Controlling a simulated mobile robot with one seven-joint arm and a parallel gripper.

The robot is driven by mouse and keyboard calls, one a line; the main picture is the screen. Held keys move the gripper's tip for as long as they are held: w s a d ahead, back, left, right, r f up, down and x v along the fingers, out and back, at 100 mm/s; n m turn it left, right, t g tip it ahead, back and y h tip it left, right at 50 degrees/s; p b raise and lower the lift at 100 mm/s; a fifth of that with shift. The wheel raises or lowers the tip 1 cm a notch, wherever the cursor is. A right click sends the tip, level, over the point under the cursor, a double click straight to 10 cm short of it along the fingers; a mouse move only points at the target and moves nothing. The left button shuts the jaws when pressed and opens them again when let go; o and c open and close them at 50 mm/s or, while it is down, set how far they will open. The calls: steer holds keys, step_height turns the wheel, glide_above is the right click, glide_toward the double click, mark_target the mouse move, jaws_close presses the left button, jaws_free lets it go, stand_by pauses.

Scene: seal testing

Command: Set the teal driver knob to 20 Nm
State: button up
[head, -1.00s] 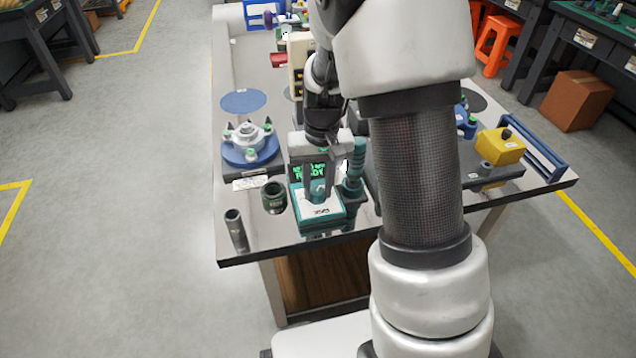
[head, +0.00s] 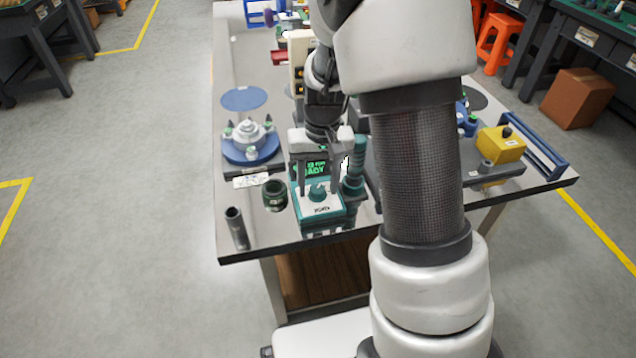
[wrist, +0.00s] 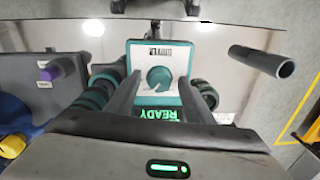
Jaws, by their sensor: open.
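The teal driver base (head: 322,210) stands near the front edge of the table, with a white top plate and a green lit display (head: 312,168) that reads READY in the wrist view. The dial marks are too small to read. My gripper (head: 317,183) is open just behind and above the knob.
A dark green ring (head: 274,196) and an upright grey tube (head: 237,228) stand left of the driver. A teal cylindrical tool (head: 353,178) stands close on its right. A blue fixture with a grey flange (head: 249,141) lies behind left.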

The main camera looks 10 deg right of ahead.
mark_target(322, 189)
step_height(322, 189, up, 17)
steer(key=p, duration=0.4)
steer(key=shift+d+r, duration=0.15)
steer(key=shift+d, duration=0.2)
steer(key=shift+o, duration=0.6)
steer(key=shift+d, duration=0.1)
